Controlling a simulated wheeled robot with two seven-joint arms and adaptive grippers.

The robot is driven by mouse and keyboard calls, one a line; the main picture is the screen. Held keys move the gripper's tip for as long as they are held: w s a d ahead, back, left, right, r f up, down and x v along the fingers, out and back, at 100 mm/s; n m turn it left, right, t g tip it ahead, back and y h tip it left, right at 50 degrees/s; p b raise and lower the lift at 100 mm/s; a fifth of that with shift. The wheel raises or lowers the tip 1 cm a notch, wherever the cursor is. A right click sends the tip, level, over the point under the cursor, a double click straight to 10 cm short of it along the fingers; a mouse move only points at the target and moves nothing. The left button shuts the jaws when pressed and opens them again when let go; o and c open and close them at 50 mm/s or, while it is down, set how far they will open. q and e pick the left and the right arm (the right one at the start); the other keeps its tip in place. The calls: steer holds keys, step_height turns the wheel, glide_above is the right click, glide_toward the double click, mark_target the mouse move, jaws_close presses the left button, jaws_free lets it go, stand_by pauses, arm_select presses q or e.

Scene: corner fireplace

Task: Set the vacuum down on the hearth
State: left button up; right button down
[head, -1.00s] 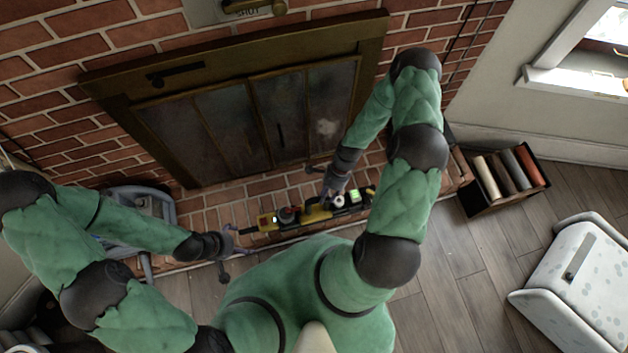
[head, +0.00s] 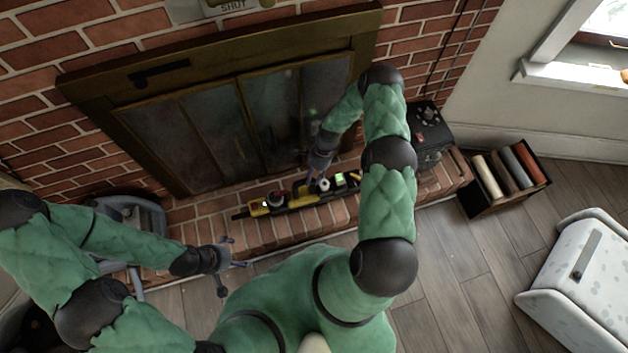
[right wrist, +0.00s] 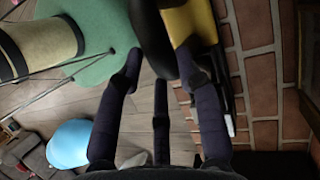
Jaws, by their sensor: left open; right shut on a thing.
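The vacuum (head: 299,197), long, yellow and black, lies lengthwise over the brick hearth (head: 240,236) in front of the fireplace doors. My right gripper (head: 316,178) is shut on its middle from above. I cannot tell whether the vacuum touches the bricks. In the right wrist view, its yellow and black body (right wrist: 195,22) is at the top, by my dark fingers (right wrist: 160,72), with hearth bricks (right wrist: 262,72) at the right. My left gripper (head: 236,254) is open and empty, apart from the vacuum's left end, near the hearth's front edge.
A dark box with knobs (head: 430,136) stands at the hearth's right end. A grey container (head: 150,215) is at the left end. A crate of rolls (head: 505,178) and a speckled white cabinet (head: 580,275) stand on the floor at right. Floor between them is clear.

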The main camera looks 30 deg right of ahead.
steer(key=shift+w+d+f, duration=0.1)
steer(key=shift+w+f, duration=0.1)
steer(key=shift+w, duration=0.05)
steer(key=shift+w+f+b, duration=0.2)
steer(key=shift+f+b, duration=1)
steer(key=shift+f, duration=0.65)
steer(key=shift+r, duration=0.1)
steer(key=c, duration=0.8)
jaws_free()
steer(key=shift+s, duration=0.1)
steer(key=shift+c, duration=0.2)
